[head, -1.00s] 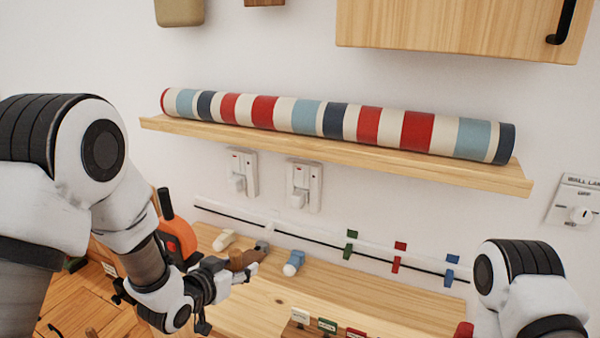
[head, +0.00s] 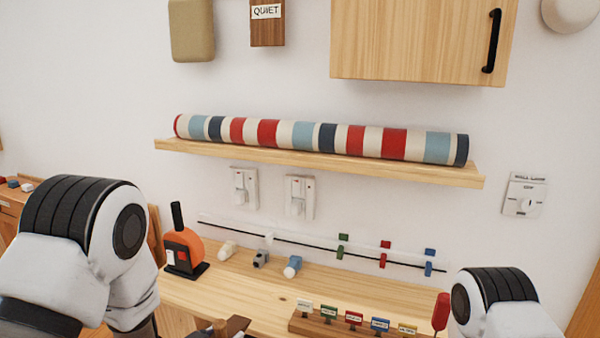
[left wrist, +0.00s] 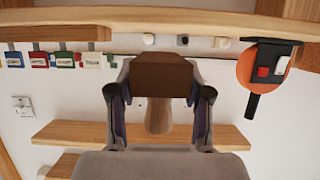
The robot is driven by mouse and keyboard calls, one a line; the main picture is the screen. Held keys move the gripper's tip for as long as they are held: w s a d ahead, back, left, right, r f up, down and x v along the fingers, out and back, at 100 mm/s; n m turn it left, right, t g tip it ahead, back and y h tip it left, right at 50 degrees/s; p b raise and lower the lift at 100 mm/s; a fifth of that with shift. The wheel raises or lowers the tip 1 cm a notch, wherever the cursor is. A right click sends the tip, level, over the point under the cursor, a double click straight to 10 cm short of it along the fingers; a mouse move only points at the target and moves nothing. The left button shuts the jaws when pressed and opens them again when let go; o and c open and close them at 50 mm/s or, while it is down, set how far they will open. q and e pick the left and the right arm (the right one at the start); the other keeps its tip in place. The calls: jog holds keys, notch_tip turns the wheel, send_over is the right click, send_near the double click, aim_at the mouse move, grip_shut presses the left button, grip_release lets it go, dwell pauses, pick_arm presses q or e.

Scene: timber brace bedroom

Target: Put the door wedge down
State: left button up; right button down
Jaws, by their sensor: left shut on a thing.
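The door wedge, a brown wooden block, is held between the two fingers of my left gripper (left wrist: 160,98) in the left wrist view. Its dark brown end (left wrist: 165,74) faces the wooden bench, and a paler wood part shows below it between the fingers. In the head view only a bit of the wedge (head: 236,325) shows at the bottom edge, in front of the bench (head: 240,287). I cannot tell whether it touches any surface. My right gripper is out of view; only part of the right arm shows.
An orange device with a black handle (head: 184,250) stands at the bench's left end, beside several plugs. A rack of coloured labelled tags (head: 341,326) stands at the front right. A shelf (head: 330,166) bears a striped roll (head: 320,138). Bare bench lies between.

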pick_arm(q)
jog(key=s+a+f+n+t+y, duration=0.1)
jog(key=s+a+f+n+y, duration=0.2)
jog(key=s+f, duration=0.3)
jog(key=shift+s+a+f+n+y, duration=0.3)
jog(key=shift+s+a+n+y, duration=0.15)
jog(key=shift+s+y, duration=0.5)
